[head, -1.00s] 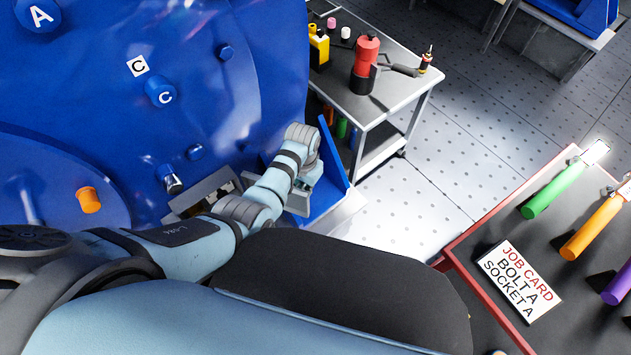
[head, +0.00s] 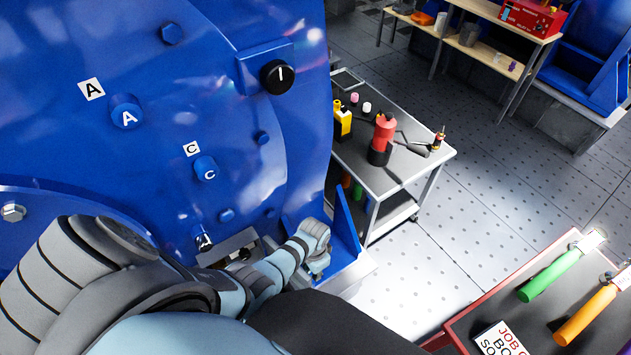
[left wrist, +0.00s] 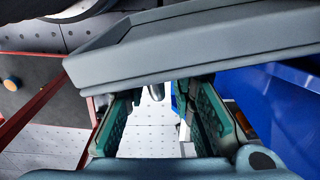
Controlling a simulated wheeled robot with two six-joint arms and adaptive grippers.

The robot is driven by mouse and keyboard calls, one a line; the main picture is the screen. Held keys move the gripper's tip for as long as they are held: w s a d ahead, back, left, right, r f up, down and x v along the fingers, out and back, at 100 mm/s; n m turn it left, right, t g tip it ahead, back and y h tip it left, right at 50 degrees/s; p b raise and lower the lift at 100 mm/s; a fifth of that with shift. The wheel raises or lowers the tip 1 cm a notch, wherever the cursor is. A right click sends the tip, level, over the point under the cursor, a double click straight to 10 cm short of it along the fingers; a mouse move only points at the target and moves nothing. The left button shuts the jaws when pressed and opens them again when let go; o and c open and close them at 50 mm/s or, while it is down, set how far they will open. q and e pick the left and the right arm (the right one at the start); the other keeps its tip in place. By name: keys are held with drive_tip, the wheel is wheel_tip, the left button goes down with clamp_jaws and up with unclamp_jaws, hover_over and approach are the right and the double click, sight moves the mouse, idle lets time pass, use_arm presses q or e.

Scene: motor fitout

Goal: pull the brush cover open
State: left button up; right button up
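The brush cover seems to be the grey, rimmed panel (left wrist: 190,45) across the top of the left wrist view, close in front of my fingers. In the head view, a grey-framed opening (head: 228,246) with a dark inside shows low on the blue motor (head: 235,100), partly hidden by my arm. My left gripper (left wrist: 160,95) has its green-padded fingers wide apart, with floor visible between them. The panel overlaps the fingertips, so I cannot tell if they touch it. In the head view, my left wrist is just right of the opening. My right gripper is out of view.
A grey cart (head: 415,172) with a red tool (head: 383,135) and bottles stands right of the motor. A blue upright plate (head: 346,222) rises beside my left wrist. A dark, red-edged table (head: 530,300) with coloured handles is at lower right. Bare floor lies between.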

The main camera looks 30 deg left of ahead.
use_arm(q)
drive_tip(key=shift+s, duration=0.1)
wheel_tip(320, 180, up, 12)
drive_tip(key=shift+f, duration=0.1)
idle(0.4)
drive_tip(key=s+a+r+n+t, duration=0.2)
drive_tip(key=s+r+n+t, duration=0.35)
drive_tip(key=s, duration=0.85)
wheel_tip(320, 180, down, 16)
drive_tip(key=s+a+f+m+g, duration=0.1)
drive_tip(key=s+a+m+g, duration=0.1)
drive_tip(key=g, duration=0.1)
drive_tip(key=s+f+g, duration=0.1)
drive_tip(key=s+f, duration=1.1)
drive_tip(key=s, duration=0.1)
drive_tip(key=shift+s+a+f+y, duration=0.15)
drive_tip(key=shift+s+f+y, duration=0.15)
drive_tip(key=shift+s, duration=0.05)
